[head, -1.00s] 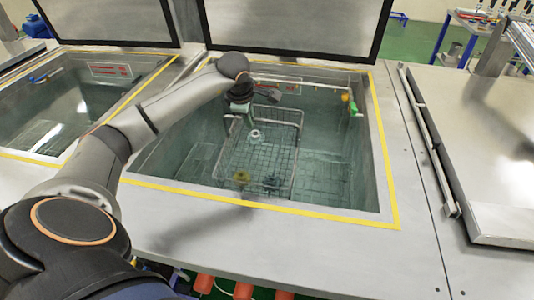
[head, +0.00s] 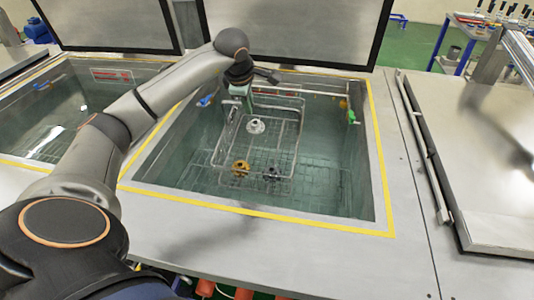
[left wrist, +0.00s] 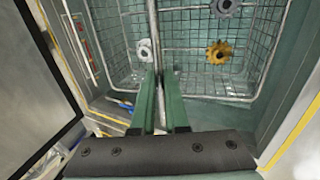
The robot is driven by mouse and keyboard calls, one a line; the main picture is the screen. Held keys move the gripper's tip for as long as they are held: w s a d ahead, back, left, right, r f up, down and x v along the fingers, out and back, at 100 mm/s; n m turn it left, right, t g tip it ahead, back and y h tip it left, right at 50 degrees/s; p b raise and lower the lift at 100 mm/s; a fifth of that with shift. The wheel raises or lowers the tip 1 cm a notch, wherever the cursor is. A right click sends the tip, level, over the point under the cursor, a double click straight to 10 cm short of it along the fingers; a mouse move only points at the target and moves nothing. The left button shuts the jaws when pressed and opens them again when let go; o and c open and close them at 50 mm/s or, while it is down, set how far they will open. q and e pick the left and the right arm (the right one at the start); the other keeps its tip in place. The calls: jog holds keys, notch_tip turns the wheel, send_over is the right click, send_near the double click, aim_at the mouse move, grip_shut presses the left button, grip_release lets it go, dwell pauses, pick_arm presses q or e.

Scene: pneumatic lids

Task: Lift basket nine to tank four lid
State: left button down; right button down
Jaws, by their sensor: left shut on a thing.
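My left gripper (head: 240,92) reaches over the open middle tank and is shut on a wire bar of the basket, as the left wrist view (left wrist: 164,84) also shows. The wire basket (head: 298,140) hangs below it and shows clearly in the left wrist view (left wrist: 262,65). It holds a white part (head: 256,126), a brown gear (head: 240,168) and a dark gear (head: 271,173). Whether its bottom is clear of the water, I cannot tell. A closed metal lid (head: 500,150) lies at the right. No numbers are readable. My right gripper is not in view.
The middle tank has a yellow-edged rim (head: 260,213) and a raised lid (head: 290,28) behind it. Another open tank (head: 60,110) is at the left. A rail (head: 425,150) runs along the closed lid's left edge.

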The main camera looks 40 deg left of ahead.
pick_arm(q)
notch_tip(320, 180, up, 12)
dwell(1.1)
dwell(1.7)
jog(key=shift+f, duration=0.1)
dwell(2.2)
